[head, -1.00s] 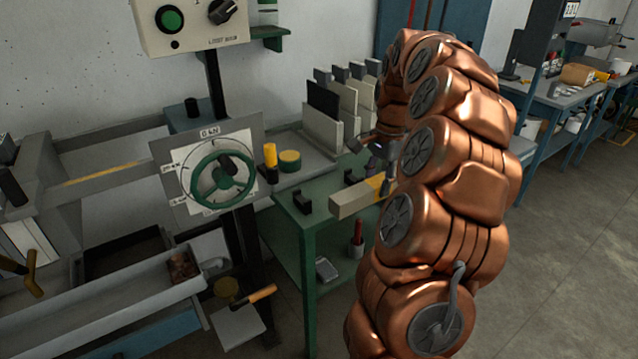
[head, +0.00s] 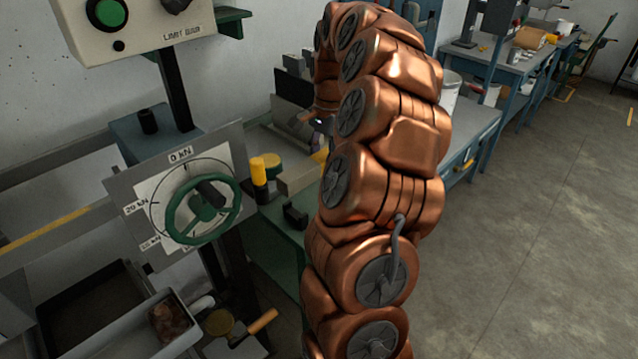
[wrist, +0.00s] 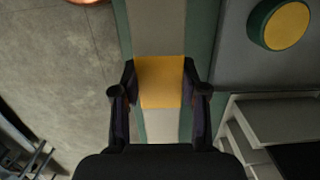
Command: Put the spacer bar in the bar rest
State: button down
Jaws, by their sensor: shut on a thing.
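The spacer bar (head: 296,176) is a pale grey-beige square bar with a yellow middle band. In the head view its left end shows above the green table, and my arm hides the rest. In the wrist view the bar (wrist: 157,30) runs up and down the picture, and my gripper (wrist: 159,75) is shut on its yellow band. A small black bracket (head: 294,216), apparently part of the bar rest, stands on the green table below the bar's near end in the picture. Any other part of the rest is hidden. I cannot tell the bar's height above it.
A yellow cylinder (head: 258,172) and a round yellow-topped green object (head: 272,164) stand left of the bar. A dial panel with a green handwheel (head: 201,211) stands in front at left. Upright slabs (head: 290,112) are behind. Open floor (head: 530,230) lies to the right.

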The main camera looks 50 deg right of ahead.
aim_at(326, 154)
jog(key=shift+f+p, duration=0.95)
jog(key=shift+f, duration=3.2)
jog(key=shift+f, duration=0.15)
jog(key=c, duration=0.6)
grip_release()
jog(key=r+b, duration=0.1)
jog(key=r, duration=0.3)
jog(key=d+r+b, duration=0.1)
jog(key=r, duration=0.3)
jog(key=r+b, duration=0.1)
jog(key=r, duration=0.3)
jog(key=shift+d, duration=0.15)
